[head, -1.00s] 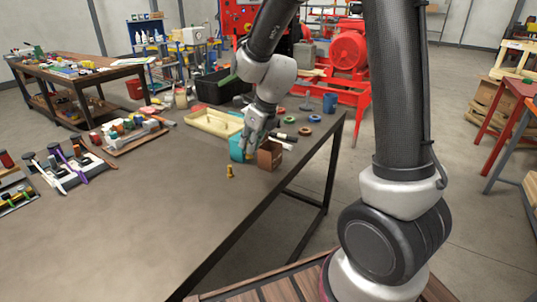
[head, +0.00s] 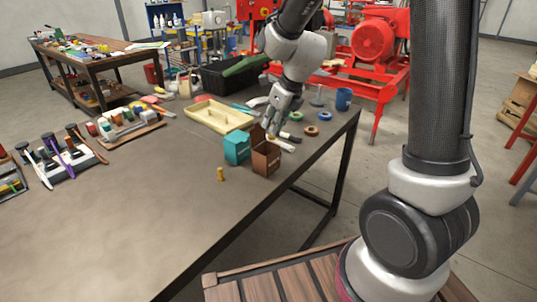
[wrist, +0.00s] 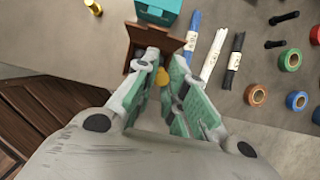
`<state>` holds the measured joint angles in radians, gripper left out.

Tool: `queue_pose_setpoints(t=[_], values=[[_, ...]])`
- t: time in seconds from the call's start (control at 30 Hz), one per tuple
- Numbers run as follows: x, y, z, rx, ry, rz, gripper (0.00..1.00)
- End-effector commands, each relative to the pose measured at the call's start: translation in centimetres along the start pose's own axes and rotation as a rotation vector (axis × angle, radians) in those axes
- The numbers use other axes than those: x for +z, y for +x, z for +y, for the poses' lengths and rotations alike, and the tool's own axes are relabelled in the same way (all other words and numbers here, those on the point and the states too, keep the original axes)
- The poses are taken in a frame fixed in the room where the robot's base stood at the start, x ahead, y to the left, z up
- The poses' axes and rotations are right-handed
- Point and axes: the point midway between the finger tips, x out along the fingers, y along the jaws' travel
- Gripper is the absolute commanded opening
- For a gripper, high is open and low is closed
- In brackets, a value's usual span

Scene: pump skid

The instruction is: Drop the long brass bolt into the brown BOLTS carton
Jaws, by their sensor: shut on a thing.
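The brown carton (head: 266,160) stands on the table with its top flaps open, beside a teal carton (head: 237,149). In the wrist view the brown carton (wrist: 138,32) lies just beyond my fingertips, and its inside is mostly hidden. My gripper (head: 270,128) points down above and behind the brown carton in the head view. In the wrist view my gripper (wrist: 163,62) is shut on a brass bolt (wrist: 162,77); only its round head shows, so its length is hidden. Another brass bolt (head: 221,174) stands upright on the table, left of the cartons; it also shows in the wrist view (wrist: 95,7).
Blue, white and black-ended bundles (wrist: 213,55) lie right of the brown carton. Tape rolls (wrist: 296,100) and black bolts (wrist: 284,18) lie further right. A cream tray (head: 215,113) stands behind the teal carton. The table's front left is clear.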

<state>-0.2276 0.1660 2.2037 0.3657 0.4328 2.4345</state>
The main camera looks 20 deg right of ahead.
Motion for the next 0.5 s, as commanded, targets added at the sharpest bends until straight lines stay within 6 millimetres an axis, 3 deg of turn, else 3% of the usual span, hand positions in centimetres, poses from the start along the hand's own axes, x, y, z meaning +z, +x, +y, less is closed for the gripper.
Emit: queue_pose_setpoints(t=[0.3,0.5], values=[[-1.5,3.5,0.0,0.001,0.002,0.002,0.00],[-1.9,4.4,0.0,0.000,0.000,0.001,0.00]])
